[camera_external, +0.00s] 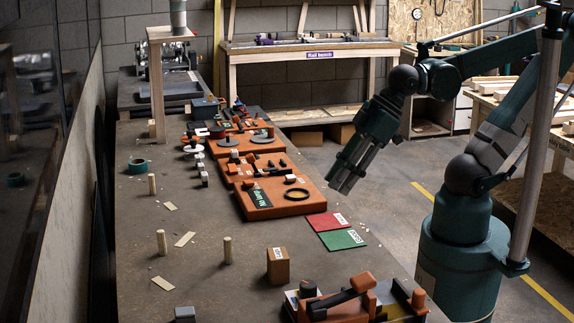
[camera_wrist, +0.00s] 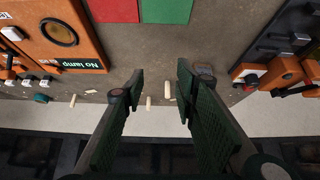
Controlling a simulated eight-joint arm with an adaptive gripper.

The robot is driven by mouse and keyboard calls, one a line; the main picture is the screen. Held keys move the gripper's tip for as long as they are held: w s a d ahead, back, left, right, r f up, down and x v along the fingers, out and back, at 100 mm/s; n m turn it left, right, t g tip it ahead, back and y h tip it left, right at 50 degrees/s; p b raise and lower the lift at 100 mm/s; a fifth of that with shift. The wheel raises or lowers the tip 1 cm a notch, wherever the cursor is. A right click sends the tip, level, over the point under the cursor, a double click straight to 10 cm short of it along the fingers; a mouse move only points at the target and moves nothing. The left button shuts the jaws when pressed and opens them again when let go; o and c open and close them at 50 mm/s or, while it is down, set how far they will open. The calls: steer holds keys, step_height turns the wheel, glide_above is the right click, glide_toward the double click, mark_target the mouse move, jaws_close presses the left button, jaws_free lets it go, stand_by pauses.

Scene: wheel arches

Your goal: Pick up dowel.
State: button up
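Three light wooden dowels stand upright on the grey bench top (camera_external: 195,285): a front one (camera_external: 227,250), one left of it (camera_external: 161,242) and one farther back (camera_external: 152,184). In the wrist view, small pale dowels show at the far side of the bench, one between my fingers (camera_wrist: 148,103), one just right of it (camera_wrist: 168,90) and one to the left (camera_wrist: 73,101). My gripper (camera_external: 346,180) is raised beyond the bench's right edge, apart from every dowel. In the wrist view its fingers (camera_wrist: 160,71) are spread with nothing between them.
Orange task boards (camera_external: 282,211) line the bench's right side. A red card (camera_external: 328,221) and a green card (camera_external: 342,240) lie near the edge. A wooden block (camera_external: 278,266) stands near the front dowel, and another orange device (camera_external: 350,297) sits at the front. Flat wooden strips lie among the dowels.

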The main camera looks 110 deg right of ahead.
steer(key=w+r+n+g+p, duration=0.2)
steer(key=w+r+n+p, duration=0.25)
steer(key=w, duration=0.45)
steer(key=n+g+p, duration=0.5)
steer(key=n+p, duration=0.7)
steer(key=n, duration=0.3)
glide_above(226, 238)
steer(key=shift+m, duration=0.25)
steer(key=f, duration=1)
steer(key=shift+s, duration=0.2)
steer(key=shift+w+f, duration=0.2)
steer(key=shift+f, duration=0.25)
steer(key=shift+f, duration=0.15)
steer(key=shift+f, duration=1.2)
